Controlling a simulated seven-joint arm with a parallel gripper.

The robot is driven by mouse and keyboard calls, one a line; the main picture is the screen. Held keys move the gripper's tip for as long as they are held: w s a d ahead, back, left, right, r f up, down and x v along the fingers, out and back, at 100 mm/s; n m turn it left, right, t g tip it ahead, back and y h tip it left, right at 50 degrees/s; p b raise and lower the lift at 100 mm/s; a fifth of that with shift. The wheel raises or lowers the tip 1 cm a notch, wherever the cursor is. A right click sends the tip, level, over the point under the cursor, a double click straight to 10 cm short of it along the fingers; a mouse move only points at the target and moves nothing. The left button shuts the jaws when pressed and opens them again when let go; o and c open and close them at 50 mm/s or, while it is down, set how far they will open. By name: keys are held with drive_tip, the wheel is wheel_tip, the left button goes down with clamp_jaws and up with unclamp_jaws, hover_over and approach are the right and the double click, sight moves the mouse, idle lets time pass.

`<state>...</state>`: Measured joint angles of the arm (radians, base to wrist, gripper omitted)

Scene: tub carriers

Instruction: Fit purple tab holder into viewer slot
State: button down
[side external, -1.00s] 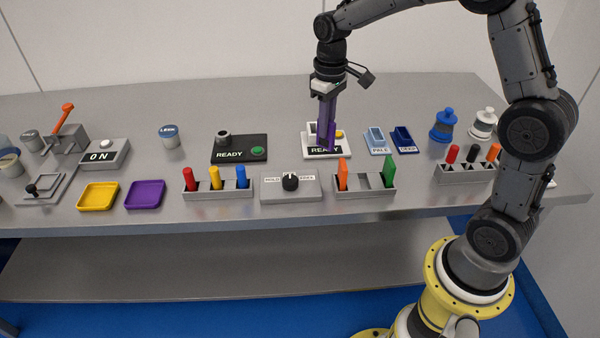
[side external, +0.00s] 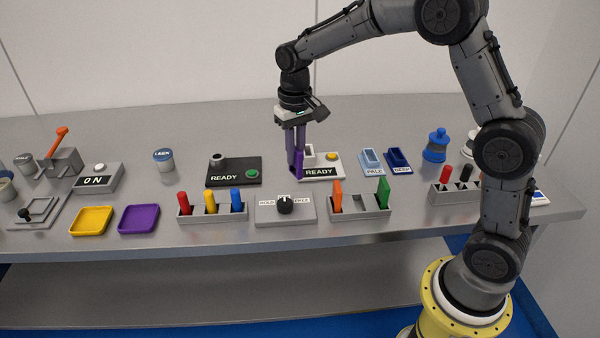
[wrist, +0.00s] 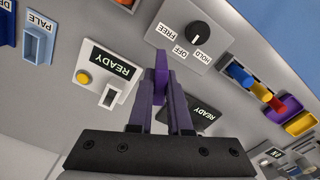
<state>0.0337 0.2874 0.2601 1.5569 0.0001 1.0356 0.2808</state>
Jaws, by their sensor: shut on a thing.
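The purple tab holder (side external: 297,170) is held upright between the purple fingers of my gripper (side external: 295,150). In the wrist view the tab holder (wrist: 161,66) shows between the fingertips (wrist: 161,84). The white READY unit (side external: 334,165), which looks like the viewer, has a rectangular slot (side external: 309,152) and a yellow button. In the side view the holder overlaps this unit's left edge. In the wrist view the holder is apart from the slot (wrist: 108,96), to its right. Its height above the table is hard to tell.
A dark READY unit (side external: 234,170) with a round socket stands to the left. The HOLD dial box (side external: 286,210) is in front, between racks of coloured tabs (side external: 212,211) (side external: 360,203). Pale and deep blue holders (side external: 369,160) (side external: 398,160) stand right of the white unit.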

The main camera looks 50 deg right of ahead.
drive_tip(key=w+d+r+m, duration=0.2)
drive_tip(key=w+d, duration=0.1)
drive_tip(key=d, duration=0.3)
drive_tip(key=w+d+r+m, duration=0.2)
drive_tip(key=w+d+m, duration=0.1)
drive_tip(key=d, duration=0.3)
drive_tip(key=shift+d+r, duration=0.15)
drive_tip(key=shift+r, duration=0.2)
drive_tip(key=shift+f, duration=2.9)
drive_tip(key=shift+f, duration=2.25)
drive_tip(key=c, duration=0.8)
unclamp_jaws()
drive_tip(key=shift+o, duration=0.2)
